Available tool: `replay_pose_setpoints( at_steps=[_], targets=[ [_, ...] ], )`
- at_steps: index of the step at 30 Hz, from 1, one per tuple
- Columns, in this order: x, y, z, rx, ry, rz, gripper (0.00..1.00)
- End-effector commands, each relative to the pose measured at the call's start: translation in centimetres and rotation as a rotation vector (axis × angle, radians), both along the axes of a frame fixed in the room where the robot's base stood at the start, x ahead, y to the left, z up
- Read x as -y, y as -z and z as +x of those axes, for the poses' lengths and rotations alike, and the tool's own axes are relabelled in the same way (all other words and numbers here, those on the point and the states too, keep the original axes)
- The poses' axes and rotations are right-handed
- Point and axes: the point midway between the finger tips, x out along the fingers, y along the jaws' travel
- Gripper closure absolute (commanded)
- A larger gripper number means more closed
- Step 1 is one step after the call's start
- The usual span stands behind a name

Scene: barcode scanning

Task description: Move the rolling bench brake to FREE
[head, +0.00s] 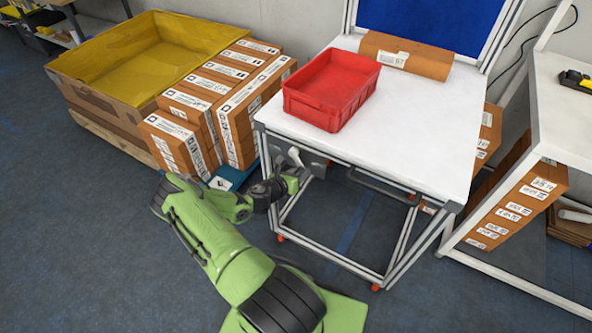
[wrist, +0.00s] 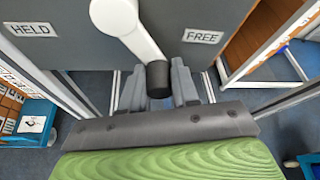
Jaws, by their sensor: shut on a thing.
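The rolling bench (head: 420,120) has a white top and a metal frame. Its brake panel (wrist: 165,30) carries a HELD label (wrist: 30,29) on the left and a FREE label (wrist: 203,36) on the right. The white brake lever (wrist: 135,38) slants from its pivot at upper left down to the right, ending in a dark knob (wrist: 157,82). My gripper (wrist: 158,92) is shut on the knob, one finger on each side. In the head view the white lever (head: 295,156) shows small, above my gripper (head: 290,182), under the bench's left front corner.
A red crate (head: 330,90) and a brown parcel (head: 407,56) sit on the bench top. Stacked cartons (head: 200,115) and a yellow-lined bin (head: 150,55) stand to the left. A white-framed table (head: 565,105) stands at right. Floor in front is clear.

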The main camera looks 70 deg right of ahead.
Motion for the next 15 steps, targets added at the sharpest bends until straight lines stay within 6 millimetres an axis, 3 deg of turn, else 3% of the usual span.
replay_pose_setpoints(
  at_steps=[15],
  targets=[
    [0.11,-0.77,-0.48,-0.098,-0.001,0.005,1.0]
  ],
)
